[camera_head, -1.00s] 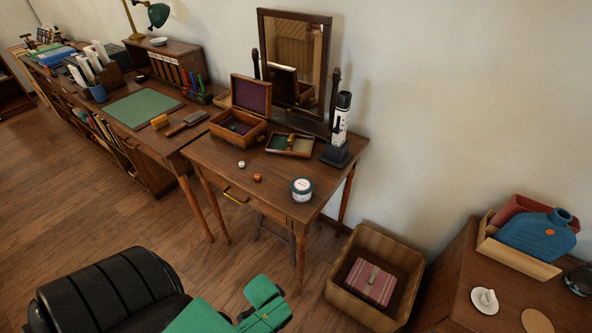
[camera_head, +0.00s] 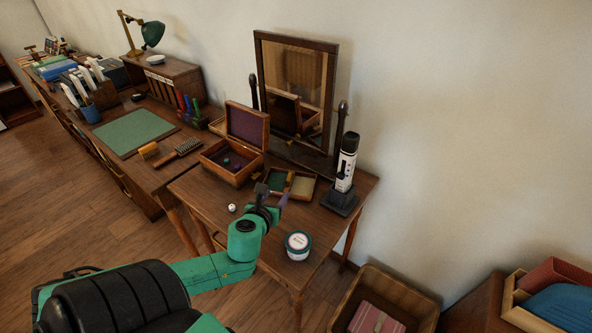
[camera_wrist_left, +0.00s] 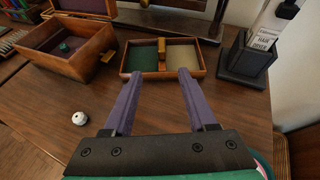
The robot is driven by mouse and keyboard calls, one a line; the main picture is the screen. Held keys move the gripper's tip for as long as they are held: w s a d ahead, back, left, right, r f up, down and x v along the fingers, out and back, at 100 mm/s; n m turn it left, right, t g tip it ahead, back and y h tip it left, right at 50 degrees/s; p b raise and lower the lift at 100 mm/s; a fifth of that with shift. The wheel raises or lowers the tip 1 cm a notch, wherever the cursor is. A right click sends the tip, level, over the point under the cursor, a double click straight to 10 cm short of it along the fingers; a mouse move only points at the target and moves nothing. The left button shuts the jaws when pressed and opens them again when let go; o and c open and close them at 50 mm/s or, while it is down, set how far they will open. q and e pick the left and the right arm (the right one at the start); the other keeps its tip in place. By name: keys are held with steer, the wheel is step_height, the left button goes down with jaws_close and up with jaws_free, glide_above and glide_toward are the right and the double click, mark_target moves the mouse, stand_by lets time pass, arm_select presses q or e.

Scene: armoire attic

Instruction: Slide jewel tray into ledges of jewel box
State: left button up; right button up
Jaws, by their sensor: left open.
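The jewel box (camera_head: 229,172) stands open on the dressing table, its purple-lined lid (camera_head: 247,126) raised; a small dark green item lies inside. The jewel tray (camera_head: 303,187) lies on the table to the right of the box. In the left wrist view the tray (camera_wrist_left: 190,72) shows a green and a cream compartment with an upright wooden handle (camera_wrist_left: 161,50) between them. My left gripper (camera_head: 272,195) is in front of the tray. In the wrist view its purple fingers (camera_wrist_left: 155,88) are open, spread toward the tray, with nothing between them. My right gripper is not in view.
A small white knob-like item (camera_head: 232,208) and a white jar (camera_head: 298,244) stand on the table near my left arm. A hair dryer in a dark stand (camera_head: 341,200) is right of the tray. A mirror (camera_head: 296,85) stands behind.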

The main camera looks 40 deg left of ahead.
mark_target(287, 181)
arm_select(q)
steer(key=shift+w+a+f+m, duration=0.15)
steer(key=shift+w+a, duration=0.05)
steer(key=shift+w, duration=0.25)
steer(key=shift+w+a+f+m, duration=0.15)
steer(key=shift+w+a, duration=0.05)
steer(key=shift+w, duration=0.2)
steer(key=shift+w+a, duration=0.1)
steer(key=shift+w, duration=0.2)
steer(key=shift+w+a+b, duration=0.25)
steer(key=shift+w+b, duration=0.2)
steer(key=shift+w, duration=0.3)
steer(key=shift+x, duration=1)
steer(key=x, duration=0.3)
steer(key=f+b+x, duration=0.1)
steer(key=x, duration=0.3)
steer(key=shift+s+d+b, duration=0.2)
steer(key=shift+b, duration=0.1)
steer(key=shift+w+a+f, duration=0.1)
steer(key=shift+w+f, duration=0.05)
steer(key=shift+w, duration=0.2)
steer(key=shift+a+f, duration=0.1)
jaws_close()
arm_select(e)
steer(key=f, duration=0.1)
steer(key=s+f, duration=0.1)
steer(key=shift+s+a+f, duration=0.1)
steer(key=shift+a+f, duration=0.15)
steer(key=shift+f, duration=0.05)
